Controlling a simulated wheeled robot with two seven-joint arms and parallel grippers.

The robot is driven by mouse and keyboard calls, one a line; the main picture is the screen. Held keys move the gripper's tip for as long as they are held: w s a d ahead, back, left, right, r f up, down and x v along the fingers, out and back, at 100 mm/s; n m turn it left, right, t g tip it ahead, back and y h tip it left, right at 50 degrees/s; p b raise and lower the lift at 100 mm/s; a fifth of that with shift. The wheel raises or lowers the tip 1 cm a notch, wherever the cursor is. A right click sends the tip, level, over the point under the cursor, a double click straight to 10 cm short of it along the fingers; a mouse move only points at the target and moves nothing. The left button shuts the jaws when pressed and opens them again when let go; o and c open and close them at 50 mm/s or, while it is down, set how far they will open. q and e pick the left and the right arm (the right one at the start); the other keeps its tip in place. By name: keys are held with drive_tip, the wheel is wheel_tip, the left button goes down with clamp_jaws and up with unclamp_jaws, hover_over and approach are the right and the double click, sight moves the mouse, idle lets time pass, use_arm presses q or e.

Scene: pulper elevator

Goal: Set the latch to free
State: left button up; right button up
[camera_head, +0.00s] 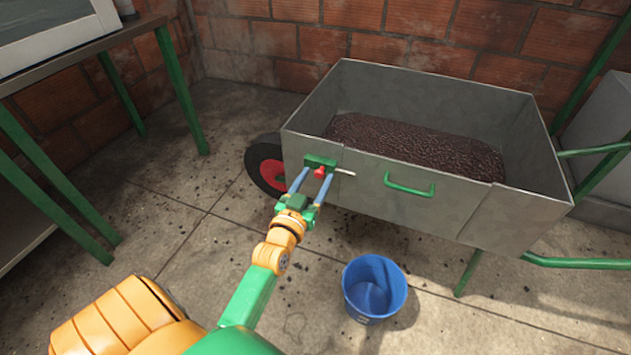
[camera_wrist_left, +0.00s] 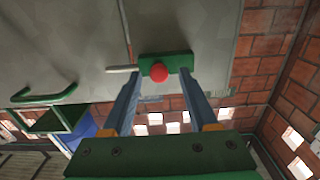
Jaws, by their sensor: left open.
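The latch (camera_head: 320,166) is a green plate with a red knob and a pale bolt, on the near wall of the grey metal cart near its left end. The bolt (camera_head: 345,172) points right, across the seam beside the plate. My left gripper (camera_head: 311,180) is open at the latch, its two blue fingers on either side of the red knob. In the left wrist view the red knob (camera_wrist_left: 159,74) lies between the fingertips, with a gap on both sides. The green plate (camera_wrist_left: 166,65) is behind it. My right gripper is not in view.
The cart (camera_head: 470,210) holds dark beans (camera_head: 415,145) and has a green handle (camera_head: 408,185) right of the latch. A blue bucket (camera_head: 374,288) stands on the floor below. A green-legged table (camera_head: 85,55) is at the left. The floor between is clear.

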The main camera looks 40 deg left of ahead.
use_arm(q)
clamp_jaws()
idle(1.3)
